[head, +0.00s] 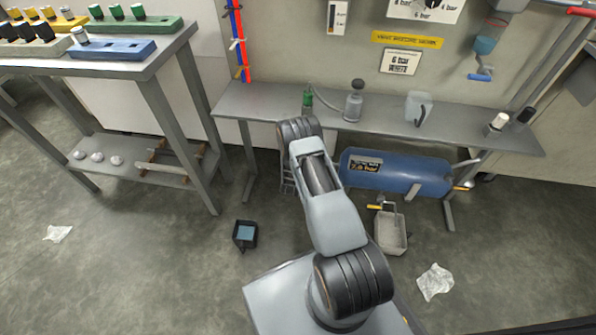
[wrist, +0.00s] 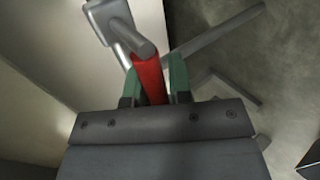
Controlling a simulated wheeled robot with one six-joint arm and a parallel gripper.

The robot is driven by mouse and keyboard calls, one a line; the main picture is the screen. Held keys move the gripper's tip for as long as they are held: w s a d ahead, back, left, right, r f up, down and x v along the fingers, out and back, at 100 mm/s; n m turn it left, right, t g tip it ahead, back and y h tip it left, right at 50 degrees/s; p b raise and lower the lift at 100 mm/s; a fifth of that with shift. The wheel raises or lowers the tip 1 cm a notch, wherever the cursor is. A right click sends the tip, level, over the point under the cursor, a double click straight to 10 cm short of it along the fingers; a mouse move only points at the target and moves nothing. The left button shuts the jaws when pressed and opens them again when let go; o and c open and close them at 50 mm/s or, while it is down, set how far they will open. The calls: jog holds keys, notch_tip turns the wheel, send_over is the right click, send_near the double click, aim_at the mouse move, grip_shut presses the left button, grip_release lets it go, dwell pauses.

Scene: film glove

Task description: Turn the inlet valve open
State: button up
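In the wrist view a red lever (wrist: 148,78) runs between the two green fingertips of my gripper (wrist: 153,82). It meets a grey pipe fitting (wrist: 122,28), and I take it for the inlet valve's handle. The lever's near end is hidden by the gripper body. In the head view my arm hides the gripper and this lever. A blue tank (head: 397,172) lies under the bench, its left end partly behind my arm.
A grey tray (head: 391,232) and a dark bin (head: 244,236) stand on the floor. Crumpled paper (head: 435,281) lies at right. Floor at left is mostly clear.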

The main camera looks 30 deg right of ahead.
jog(key=o, duration=0.4)
jog(key=shift+r, duration=0.1)
jog(key=shift+p+v, duration=2.75)
jog(key=shift+v, duration=4.1)
